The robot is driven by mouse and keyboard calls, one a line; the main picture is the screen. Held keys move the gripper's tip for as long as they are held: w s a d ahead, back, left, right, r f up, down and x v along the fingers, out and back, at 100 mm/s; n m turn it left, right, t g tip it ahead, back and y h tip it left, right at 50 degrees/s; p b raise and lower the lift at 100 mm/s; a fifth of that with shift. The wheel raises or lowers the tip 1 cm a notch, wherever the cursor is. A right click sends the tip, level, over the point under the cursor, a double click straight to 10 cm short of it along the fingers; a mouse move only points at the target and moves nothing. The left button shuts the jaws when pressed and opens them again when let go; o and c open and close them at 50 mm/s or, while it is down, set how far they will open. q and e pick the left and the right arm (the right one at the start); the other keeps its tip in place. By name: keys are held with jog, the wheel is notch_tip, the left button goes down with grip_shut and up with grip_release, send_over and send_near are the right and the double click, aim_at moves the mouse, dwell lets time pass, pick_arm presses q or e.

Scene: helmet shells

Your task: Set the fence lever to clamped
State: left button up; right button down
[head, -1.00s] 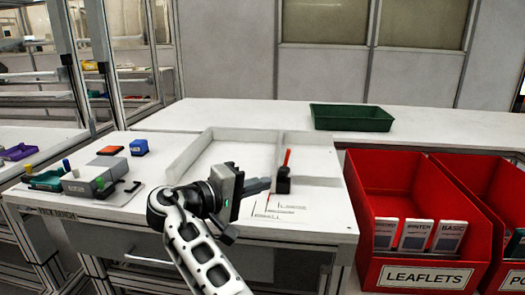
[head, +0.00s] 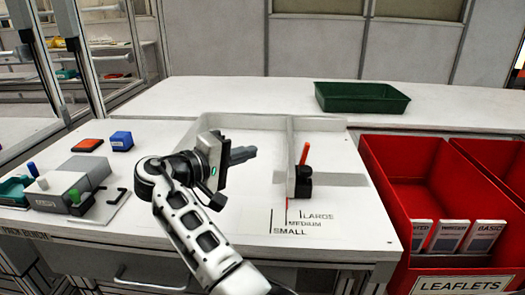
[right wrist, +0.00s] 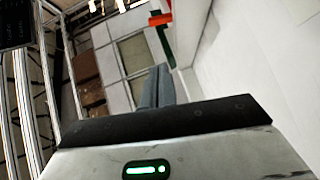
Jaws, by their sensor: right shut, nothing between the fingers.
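The fence lever (head: 304,153) is an orange-red handle standing nearly upright, leaning slightly right, on a black block (head: 302,182). The block sits at the near end of the white fence (head: 291,160) in a shallow white tray area. My right gripper (head: 252,152) is left of the lever, apart from it, with its fingers together, empty and pointing right toward it. In the right wrist view the grey fingers (right wrist: 157,88) are together, and an orange-red piece that looks like the lever (right wrist: 160,19) shows beyond them. My left gripper is not in view.
Size lines marked SMALL, MEDIUM and LARGE (head: 300,222) lie in front of the block. A green tray (head: 361,98) stands behind. Red bins with leaflets (head: 412,170) stand at the right. A grey device (head: 66,188) and a blue box (head: 121,141) sit at the left.

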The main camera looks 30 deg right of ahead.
aim_at(291, 161)
jog(key=x, duration=0.9)
jog(key=shift+s+d+f, duration=0.25)
jog(key=shift+s+d, duration=0.4)
jog(key=shift+d, duration=0.3)
jog(key=shift+s+d+f, duration=0.15)
jog(key=shift+s+d, duration=0.2)
jog(key=shift+d, duration=0.2)
